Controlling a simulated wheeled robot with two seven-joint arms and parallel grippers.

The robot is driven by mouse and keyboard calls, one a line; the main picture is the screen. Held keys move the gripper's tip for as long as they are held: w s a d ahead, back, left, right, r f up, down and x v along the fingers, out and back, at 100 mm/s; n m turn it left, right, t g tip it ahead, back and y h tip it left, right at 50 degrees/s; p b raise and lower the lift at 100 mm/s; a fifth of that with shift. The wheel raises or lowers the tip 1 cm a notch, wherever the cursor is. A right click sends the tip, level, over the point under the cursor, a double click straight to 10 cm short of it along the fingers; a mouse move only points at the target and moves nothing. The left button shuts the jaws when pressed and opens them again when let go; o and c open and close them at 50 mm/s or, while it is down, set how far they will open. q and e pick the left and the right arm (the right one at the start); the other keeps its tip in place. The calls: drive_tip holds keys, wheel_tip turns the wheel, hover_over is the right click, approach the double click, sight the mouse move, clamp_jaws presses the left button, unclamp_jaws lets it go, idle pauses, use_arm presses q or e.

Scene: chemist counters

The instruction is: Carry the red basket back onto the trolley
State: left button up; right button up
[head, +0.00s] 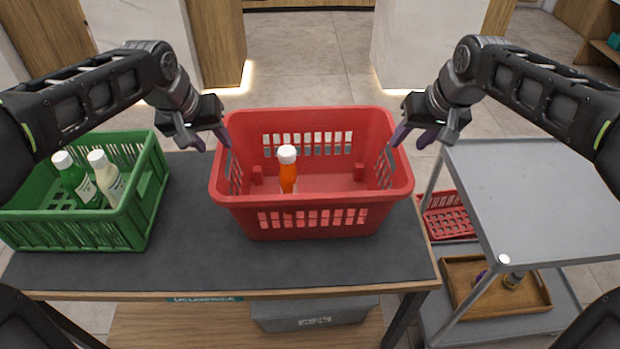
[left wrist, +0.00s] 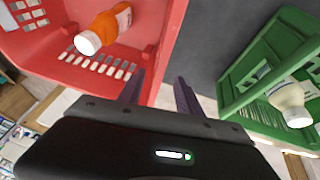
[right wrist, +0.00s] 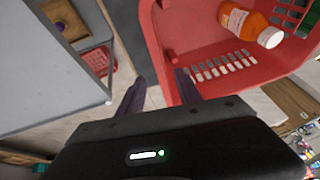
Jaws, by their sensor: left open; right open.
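The red basket (head: 310,221) stands upright on the dark counter top, with one orange bottle (head: 288,170) with a white cap inside it. My left gripper (head: 212,140) is open at the basket's left rim. In the left wrist view its fingers (left wrist: 158,92) point at the rim (left wrist: 168,50). My right gripper (head: 412,136) is open at the right rim. In the right wrist view its fingers (right wrist: 160,88) lie on either side of the basket's side wall (right wrist: 158,45). The trolley (head: 540,190) stands right of the counter, its grey top shelf bare.
A green crate (head: 135,220) with two bottles stands on the counter (head: 210,262) at the left. The trolley's lower levels hold a smaller red basket (head: 445,222) and a wooden tray (head: 530,300). A grey bin (head: 315,314) sits under the counter.

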sight(218, 149)
use_arm(q)
drive_tip(key=x, duration=0.7)
use_arm(e)
drive_tip(key=x, duration=0.7)
use_arm(q)
drive_tip(key=shift+c, duration=0.3)
use_arm(e)
drive_tip(key=shift+c, duration=0.3)
use_arm(q)
clamp_jaws()
use_arm(e)
clamp_jaws()
use_arm(q)
drive_tip(key=shift+r, duration=0.1)
